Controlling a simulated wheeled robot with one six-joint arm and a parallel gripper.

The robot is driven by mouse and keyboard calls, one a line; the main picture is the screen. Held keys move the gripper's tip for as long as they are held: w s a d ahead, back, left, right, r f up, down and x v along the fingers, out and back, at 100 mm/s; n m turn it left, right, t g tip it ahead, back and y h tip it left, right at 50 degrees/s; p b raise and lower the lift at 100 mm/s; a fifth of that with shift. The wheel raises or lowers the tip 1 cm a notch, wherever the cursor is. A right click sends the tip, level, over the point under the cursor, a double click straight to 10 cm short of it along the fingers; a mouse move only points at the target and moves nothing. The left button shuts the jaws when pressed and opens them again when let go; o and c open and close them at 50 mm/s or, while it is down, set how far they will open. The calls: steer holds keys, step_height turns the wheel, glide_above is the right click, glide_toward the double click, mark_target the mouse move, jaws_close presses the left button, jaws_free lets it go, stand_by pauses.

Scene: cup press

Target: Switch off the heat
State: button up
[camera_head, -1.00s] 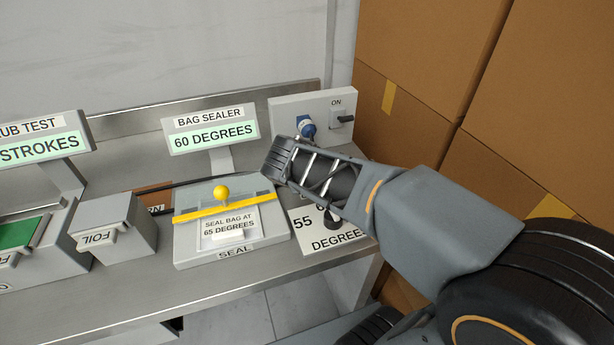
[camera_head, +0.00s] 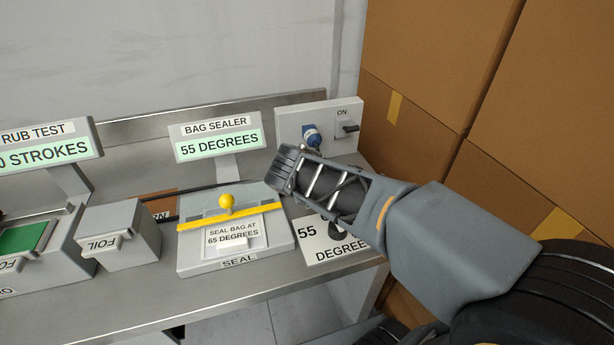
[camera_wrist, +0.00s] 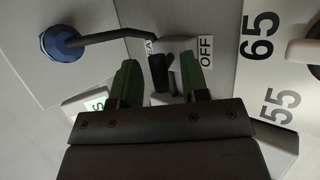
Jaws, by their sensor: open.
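My gripper (camera_head: 279,170) reaches in from the right over the rear right of the bag sealer and hides what lies under it. In the wrist view my open gripper (camera_wrist: 160,76) has its green pads on either side of a dark lever (camera_wrist: 160,72), with gaps showing. An OFF label (camera_wrist: 205,52) is right of the lever, and a partly covered label with "EA" is on its left. The display (camera_head: 218,146) reads 55 DEGREES. The bag sealer (camera_head: 236,245) has a yellow bar with a ball knob.
A grey box (camera_head: 287,122) at the back right carries a blue plug (camera_head: 311,137) and a dark switch (camera_head: 350,127) marked ON. A degrees panel (camera_head: 316,246) is under my arm. The foil box (camera_head: 118,237) stands left. Cardboard boxes (camera_head: 430,70) close off the right side.

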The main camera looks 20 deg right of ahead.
steer(key=p+v, duration=0.2)
steer(key=v, duration=1.1)
steer(key=shift+r, duration=0.15)
